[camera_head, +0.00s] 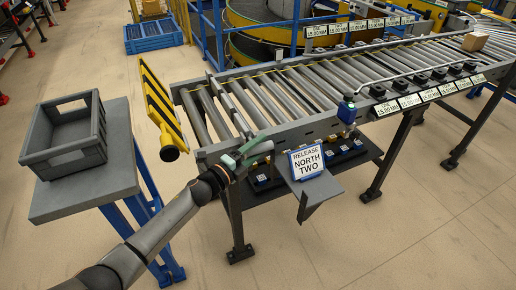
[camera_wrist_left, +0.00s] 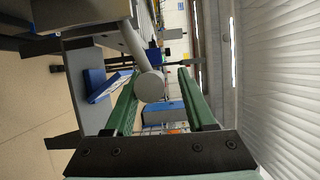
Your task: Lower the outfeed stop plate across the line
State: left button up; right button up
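My left gripper (camera_head: 250,150) is at the near left corner of the conveyor frame. In the left wrist view its green fingers (camera_wrist_left: 162,88) are apart. A grey round-ended bar (camera_wrist_left: 150,86) lies between them, nearer the left finger; whether it touches I cannot tell. In the head view the gripper mostly hides this bar. My right gripper is not in view.
The roller conveyor (camera_head: 310,84) runs to the upper right, with a cardboard box (camera_head: 475,41) far along it. A grey crate (camera_head: 68,140) sits on a stand at left. A "RELEASE NORTH TWO" sign (camera_head: 307,161) and blue device (camera_head: 347,110) are right of the gripper.

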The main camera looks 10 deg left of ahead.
pick_arm(q)
jog(key=shift+r, duration=0.2)
jog(key=shift+s+a+f, duration=0.1)
jog(key=shift+s+a, duration=0.1)
jog(key=shift+s, duration=0.15)
jog(key=v, duration=1.1)
jog(key=shift+s+a, duration=0.25)
jog(key=shift+s, duration=0.05)
jog(key=s+f+n+g+y, duration=0.6)
jog(key=s+f+n+y, duration=0.1)
jog(key=s+f+n, duration=1.3)
jog(key=s+n, duration=0.3)
jog(key=s, duration=0.1)
jog(key=shift+f+y, duration=0.25)
jog(key=shift+y, duration=0.05)
jog(key=shift+d, duration=0.1)
